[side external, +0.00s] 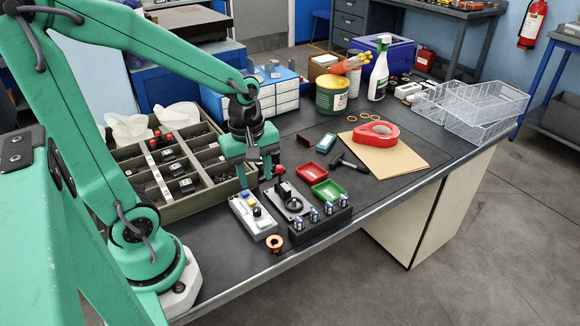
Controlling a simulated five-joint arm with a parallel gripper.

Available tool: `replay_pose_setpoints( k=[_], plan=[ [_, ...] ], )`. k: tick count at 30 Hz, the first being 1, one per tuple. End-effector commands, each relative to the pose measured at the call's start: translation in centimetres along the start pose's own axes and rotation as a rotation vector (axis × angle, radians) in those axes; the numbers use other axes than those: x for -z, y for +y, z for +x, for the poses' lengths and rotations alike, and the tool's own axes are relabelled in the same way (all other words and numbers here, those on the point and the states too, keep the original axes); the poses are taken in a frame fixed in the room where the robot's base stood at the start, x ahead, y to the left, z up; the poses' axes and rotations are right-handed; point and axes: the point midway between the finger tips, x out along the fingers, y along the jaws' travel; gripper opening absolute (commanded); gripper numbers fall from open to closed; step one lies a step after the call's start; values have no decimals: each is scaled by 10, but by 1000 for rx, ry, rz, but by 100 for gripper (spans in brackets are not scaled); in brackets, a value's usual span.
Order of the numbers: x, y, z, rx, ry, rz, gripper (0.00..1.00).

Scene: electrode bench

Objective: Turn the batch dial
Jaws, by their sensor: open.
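What looks like the batch dial (294,204) is a black round knob on a light grey plate on the dark bench, near the front edge. A pale grey box (251,222) with small knobs stands just left of it; I cannot tell for certain which of the two carries the batch dial. My green gripper (256,182) points down above and behind these two units, at the right edge of the compartment tray. Its two fingers are apart, with nothing seen between them. It does not appear to touch the dial.
A black block with several small cylinders (320,222) stands right in front of the dial. Red (311,170) and green (328,191) trays and a hammer (348,164) lie close by. The compartment tray (227,194) is at left. A copper ring (274,243) lies near the front edge.

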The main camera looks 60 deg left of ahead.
Motion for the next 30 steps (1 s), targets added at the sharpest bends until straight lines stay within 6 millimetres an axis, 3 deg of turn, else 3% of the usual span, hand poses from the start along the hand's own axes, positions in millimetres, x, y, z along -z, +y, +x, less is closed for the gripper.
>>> replay_pose_setpoints(
  k=[3, 9, 20, 30],
  plan=[
    [4, -1, 14, 44, -9, -145, 41],
    [7, -3, 25, 78, -11, -275, 41],
    [8, -3, 29, 82, -12, -292, 41],
    [7, -6, 55, 85, -12, -291, 41]
  ],
)
